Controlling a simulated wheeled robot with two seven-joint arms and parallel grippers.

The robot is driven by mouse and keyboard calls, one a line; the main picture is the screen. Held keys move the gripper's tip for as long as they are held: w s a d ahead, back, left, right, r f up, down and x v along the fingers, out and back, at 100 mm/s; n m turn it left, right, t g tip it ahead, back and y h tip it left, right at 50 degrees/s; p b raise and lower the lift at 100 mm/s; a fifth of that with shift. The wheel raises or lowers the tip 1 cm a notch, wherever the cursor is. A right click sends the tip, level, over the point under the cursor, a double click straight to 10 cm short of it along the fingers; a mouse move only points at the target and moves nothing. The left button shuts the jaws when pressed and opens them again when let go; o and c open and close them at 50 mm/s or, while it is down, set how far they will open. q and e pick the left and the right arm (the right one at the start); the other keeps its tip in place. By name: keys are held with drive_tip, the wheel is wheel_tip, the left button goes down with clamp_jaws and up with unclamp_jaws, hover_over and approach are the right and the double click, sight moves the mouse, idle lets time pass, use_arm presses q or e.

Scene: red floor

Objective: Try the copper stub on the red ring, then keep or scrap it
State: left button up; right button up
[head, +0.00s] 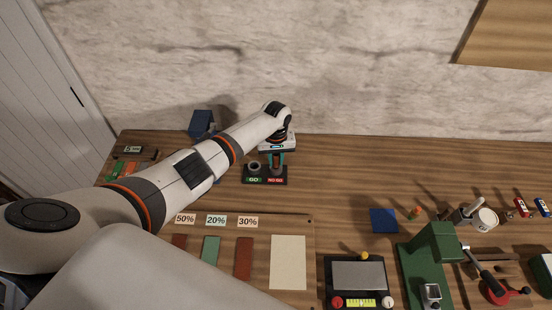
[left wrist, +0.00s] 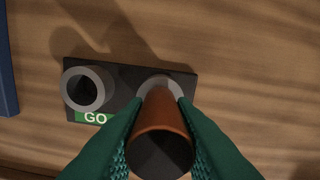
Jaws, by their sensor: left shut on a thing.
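The gauge block (head: 265,182) stands on the bench with a grey GO ring (head: 254,166) on its left and a red NO GO label (head: 276,180) on its right. My left gripper (head: 276,161) is over the NO GO side, pointing down. In the left wrist view its green fingers are shut on the copper stub (left wrist: 161,122), whose dark end faces the camera. The stub lines up with the NO GO ring (left wrist: 152,82) and partly covers it. Whether its far end is above or inside that ring, I cannot tell. The GO ring (left wrist: 86,88) is empty. My right gripper is not in view.
A board with 50%, 20% and 30% labels (head: 216,220) lies in front.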

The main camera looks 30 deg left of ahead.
use_arm(q)
drive_tip(key=shift+r, duration=0.3)
drive_tip(key=shift+r, duration=2.5)
